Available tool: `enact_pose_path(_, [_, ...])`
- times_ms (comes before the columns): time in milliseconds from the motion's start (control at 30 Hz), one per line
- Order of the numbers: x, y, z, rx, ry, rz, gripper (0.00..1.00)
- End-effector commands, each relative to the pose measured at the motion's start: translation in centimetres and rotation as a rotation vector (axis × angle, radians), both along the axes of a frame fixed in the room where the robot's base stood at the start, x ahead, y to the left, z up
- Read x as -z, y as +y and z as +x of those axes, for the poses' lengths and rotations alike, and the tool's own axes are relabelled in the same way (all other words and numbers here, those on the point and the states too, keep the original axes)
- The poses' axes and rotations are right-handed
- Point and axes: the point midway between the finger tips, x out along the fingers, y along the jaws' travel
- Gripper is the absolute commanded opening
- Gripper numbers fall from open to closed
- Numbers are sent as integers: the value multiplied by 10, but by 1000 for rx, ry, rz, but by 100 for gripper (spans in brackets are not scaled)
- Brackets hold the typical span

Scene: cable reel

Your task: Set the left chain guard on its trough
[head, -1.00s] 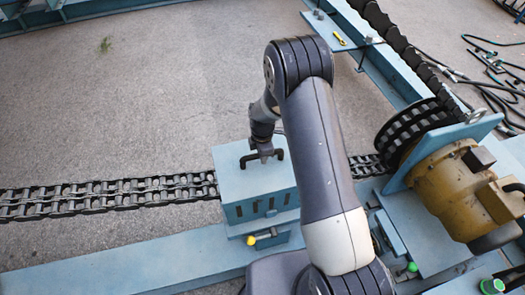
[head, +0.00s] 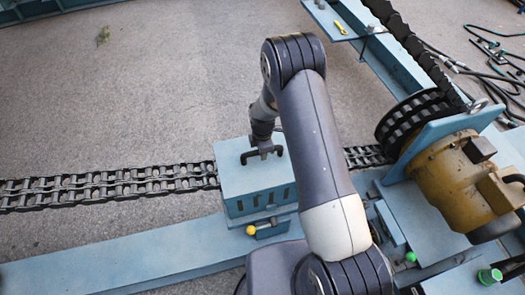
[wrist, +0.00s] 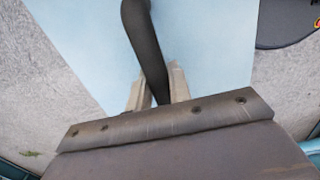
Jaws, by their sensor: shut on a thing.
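The left chain guard, a light blue box-shaped cover (head: 250,182) with slots in its front face, sits over the chain left of the drive motor in the head view. My gripper (head: 262,155) is shut on the dark handle on its top. In the wrist view the two fingers (wrist: 157,90) close on the dark handle (wrist: 143,45) above the guard's blue top (wrist: 205,50). A blue ledge (head: 238,221), which appears to be part of the trough, shows just below the guard's front edge. I cannot tell whether the guard rests on it or hangs slightly above.
A heavy chain (head: 110,187) runs left from the guard. A yellow-knobbed clamp (head: 266,229) stands close in front of it. A sprocket (head: 412,120) and yellow motor (head: 458,183) are to the right. Black cables (head: 495,68) lie far right. The floor behind the guard is clear.

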Motion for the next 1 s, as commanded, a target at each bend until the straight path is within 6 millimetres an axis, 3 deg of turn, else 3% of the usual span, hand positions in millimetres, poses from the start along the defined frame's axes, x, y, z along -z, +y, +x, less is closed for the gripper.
enact_pose_path(233, [4, 0, 1, 0, -3, 1, 0])
enact_pose_path(267, [5, 0, 0, 0, 0, 0, 20])
enact_pose_path(500, [5, 0, 0, 0, 0, 0, 40])
enact_pose_path(800, [3, 0, 0, 0, 0, 0, 41])
enact_pose_path(1000, [-11, 0, 0, 0, 0, 0, 41])
